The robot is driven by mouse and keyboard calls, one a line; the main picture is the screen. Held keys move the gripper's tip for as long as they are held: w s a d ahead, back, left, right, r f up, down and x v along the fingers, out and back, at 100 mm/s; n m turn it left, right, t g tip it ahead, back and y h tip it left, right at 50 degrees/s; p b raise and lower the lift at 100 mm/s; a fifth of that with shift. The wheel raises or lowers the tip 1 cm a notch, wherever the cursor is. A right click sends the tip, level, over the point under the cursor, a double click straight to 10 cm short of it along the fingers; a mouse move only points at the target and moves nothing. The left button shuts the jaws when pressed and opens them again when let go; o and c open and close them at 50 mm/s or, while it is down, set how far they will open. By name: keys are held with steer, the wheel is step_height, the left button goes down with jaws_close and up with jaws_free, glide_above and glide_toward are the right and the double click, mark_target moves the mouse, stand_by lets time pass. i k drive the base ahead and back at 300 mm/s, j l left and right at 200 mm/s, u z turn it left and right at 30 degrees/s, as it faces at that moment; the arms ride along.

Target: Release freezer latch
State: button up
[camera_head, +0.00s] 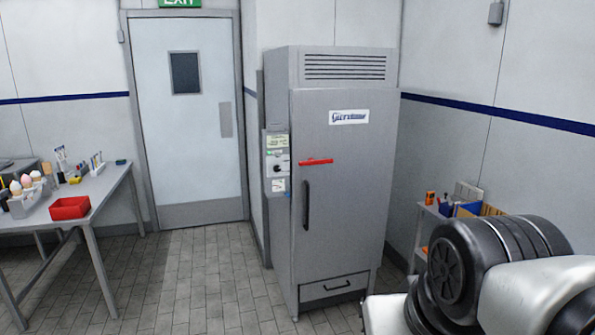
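A tall grey freezer (350,215) stands upright against the back wall near the middle of the view. A red latch (316,162) lies roughly level across the left part of its door, below the white label plate (349,117). A dark vertical handle (306,205) is under the latch. The door looks shut. Part of my arm shows at the lower right, in front of the freezer's right side. My gripper is outside the view.
A table (103,189) at the left holds a red bin (69,208) and small items. A low shelf (430,210) with tools stands right of the freezer. A closed exit door (188,120) is behind. The tiled floor (200,285) before the freezer is clear.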

mark_target(311, 161)
steer(key=i+z, duration=0.15)
steer(key=i, duration=0.35)
steer(key=i+j+z, duration=0.1)
steer(key=i, duration=0.4)
steer(key=i+j+z, duration=0.15)
steer(key=i, duration=0.35)
steer(key=i+j+z, duration=0.1)
steer(key=i, duration=0.4)
steer(key=i+j+z, duration=0.15)
steer(key=i, duration=0.35)
steer(key=j, duration=0.1)
